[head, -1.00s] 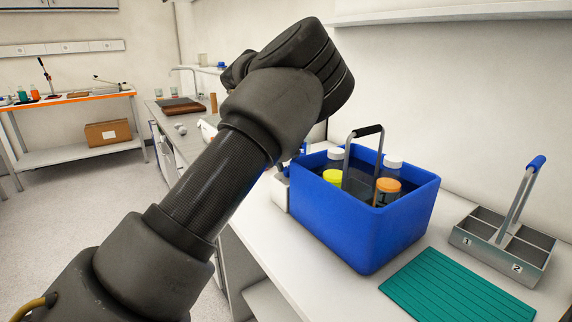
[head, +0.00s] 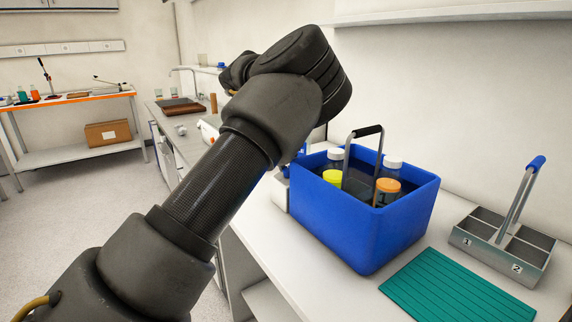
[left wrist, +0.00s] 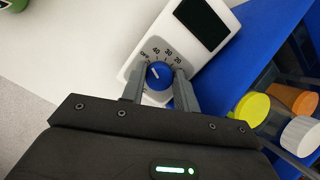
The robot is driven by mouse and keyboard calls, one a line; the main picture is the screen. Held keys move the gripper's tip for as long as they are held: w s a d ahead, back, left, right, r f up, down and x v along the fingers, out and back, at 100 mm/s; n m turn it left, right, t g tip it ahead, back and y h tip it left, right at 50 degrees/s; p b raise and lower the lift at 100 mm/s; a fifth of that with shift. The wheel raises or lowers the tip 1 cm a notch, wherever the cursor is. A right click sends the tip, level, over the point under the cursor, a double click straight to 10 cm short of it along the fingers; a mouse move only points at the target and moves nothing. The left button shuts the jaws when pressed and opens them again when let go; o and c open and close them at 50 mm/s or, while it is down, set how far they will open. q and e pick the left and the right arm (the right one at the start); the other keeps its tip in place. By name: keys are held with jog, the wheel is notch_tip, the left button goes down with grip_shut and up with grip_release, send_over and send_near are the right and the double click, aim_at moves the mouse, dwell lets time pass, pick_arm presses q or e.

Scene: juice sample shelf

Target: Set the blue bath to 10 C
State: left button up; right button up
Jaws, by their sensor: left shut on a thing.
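The blue bath (head: 365,225) stands on the bench with a white control unit (head: 281,193) at its left side, mostly hidden behind my left arm. In the left wrist view the control unit (left wrist: 226,20) has a dark blank display (left wrist: 202,22) and a grey dial marked OFF, 40, 30 and 20. My left gripper (left wrist: 160,74) is shut on the blue knob (left wrist: 159,77) of this dial, one finger on each side. The knob's white mark points up and left, roughly towards OFF and 40; its exact setting is unclear. My right gripper is not in view.
A teal mat (head: 455,287) and a metal carrier (head: 500,250) marked 1 and 2 lie to the right. A shelf is above.

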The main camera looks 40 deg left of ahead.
pick_arm(q)
jog(key=m, duration=0.2)
jog(key=shift+m, duration=0.3)
jog(key=m+h+p, duration=0.1)
jog(key=m+p, duration=0.1)
jog(key=m, duration=0.4)
jog(key=shift+r+m+p, duration=0.15)
jog(key=shift+m+p, duration=0.15)
jog(key=shift+p, duration=0.05)
jog(key=m+g+h+p, duration=0.1)
jog(key=m+p, duration=0.1)
jog(key=m, duration=0.3)
jog(key=shift+m+p, duration=0.45)
jog(key=shift+m, duration=0.65)
jog(key=shift+m+g+p, duration=0.3)
jog(key=shift+m+p, duration=0.25)
jog(key=shift+m, duration=0.85)
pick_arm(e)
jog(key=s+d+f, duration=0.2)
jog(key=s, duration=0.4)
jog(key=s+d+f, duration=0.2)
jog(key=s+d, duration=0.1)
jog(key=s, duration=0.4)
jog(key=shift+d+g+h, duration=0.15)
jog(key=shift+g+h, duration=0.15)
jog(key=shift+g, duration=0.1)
pick_arm(q)
jog(key=shift+a, duration=0.1)
